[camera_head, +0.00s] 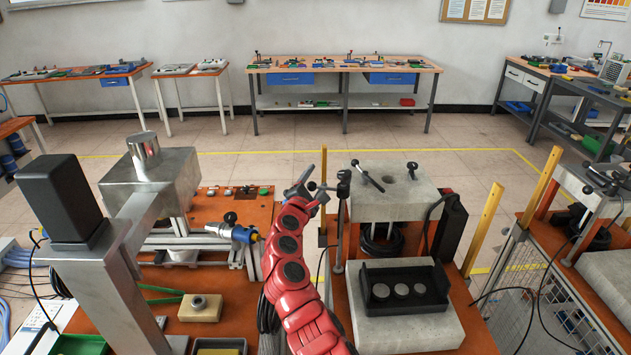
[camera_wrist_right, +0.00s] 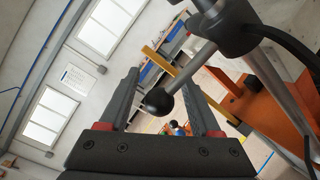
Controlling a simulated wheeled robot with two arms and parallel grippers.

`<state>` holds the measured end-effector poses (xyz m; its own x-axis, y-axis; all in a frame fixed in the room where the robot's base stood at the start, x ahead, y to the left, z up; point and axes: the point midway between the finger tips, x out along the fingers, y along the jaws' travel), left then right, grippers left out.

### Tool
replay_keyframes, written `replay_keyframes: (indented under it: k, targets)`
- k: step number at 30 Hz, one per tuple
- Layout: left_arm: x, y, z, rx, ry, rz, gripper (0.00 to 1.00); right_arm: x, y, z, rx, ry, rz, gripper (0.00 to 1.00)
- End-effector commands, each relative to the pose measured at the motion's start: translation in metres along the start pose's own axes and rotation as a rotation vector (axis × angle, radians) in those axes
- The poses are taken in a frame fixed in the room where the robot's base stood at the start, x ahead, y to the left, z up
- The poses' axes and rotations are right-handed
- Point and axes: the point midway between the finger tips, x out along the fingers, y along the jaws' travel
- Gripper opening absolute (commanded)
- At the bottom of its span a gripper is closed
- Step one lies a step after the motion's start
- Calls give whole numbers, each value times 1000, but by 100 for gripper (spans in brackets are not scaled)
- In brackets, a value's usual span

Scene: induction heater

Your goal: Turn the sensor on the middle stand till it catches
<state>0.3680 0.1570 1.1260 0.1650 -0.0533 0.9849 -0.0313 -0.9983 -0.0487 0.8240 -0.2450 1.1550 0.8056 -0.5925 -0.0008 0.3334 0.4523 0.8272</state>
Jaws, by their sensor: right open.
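The sensor stand is a thin upright metal post (camera_head: 340,235) at the left side of the middle concrete block (camera_head: 392,195). A black clamp (camera_head: 343,183) sits at its top, and a short rod with a black ball end (camera_head: 311,186) points left from it. My right gripper (camera_head: 312,178) is open at this ball. In the right wrist view, the black ball (camera_wrist_right: 158,101) and metal rod (camera_wrist_right: 188,69) show between the two open fingers (camera_wrist_right: 163,84), with a visible gap on each side. The black clamp (camera_wrist_right: 225,28) is above and to the right. My left gripper is out of view.
A second black-ended lever (camera_head: 368,176) lies over the block. A black tray (camera_head: 405,290) with round metal pieces stands in front. A yellow post (camera_head: 484,228) rises at the right. A grey metal machine (camera_head: 150,190) stands at the left.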

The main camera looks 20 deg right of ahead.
Motion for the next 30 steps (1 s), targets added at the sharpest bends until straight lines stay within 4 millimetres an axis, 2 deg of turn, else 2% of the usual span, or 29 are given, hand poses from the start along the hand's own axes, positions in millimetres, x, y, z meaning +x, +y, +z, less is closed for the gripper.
replay_keyframes:
  k: [6, 11, 20, 30]
  targets:
    - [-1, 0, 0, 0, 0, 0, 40, -3, 0, 0, -1, -1, 0, 64]
    - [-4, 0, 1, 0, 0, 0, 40, -18, 2, 0, 3, -1, 7, 64]
    - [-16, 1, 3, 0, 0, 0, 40, -72, -2, -3, -1, 2, 6, 64]
    - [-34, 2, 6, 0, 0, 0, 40, -146, -1, -3, 0, 4, 6, 64]
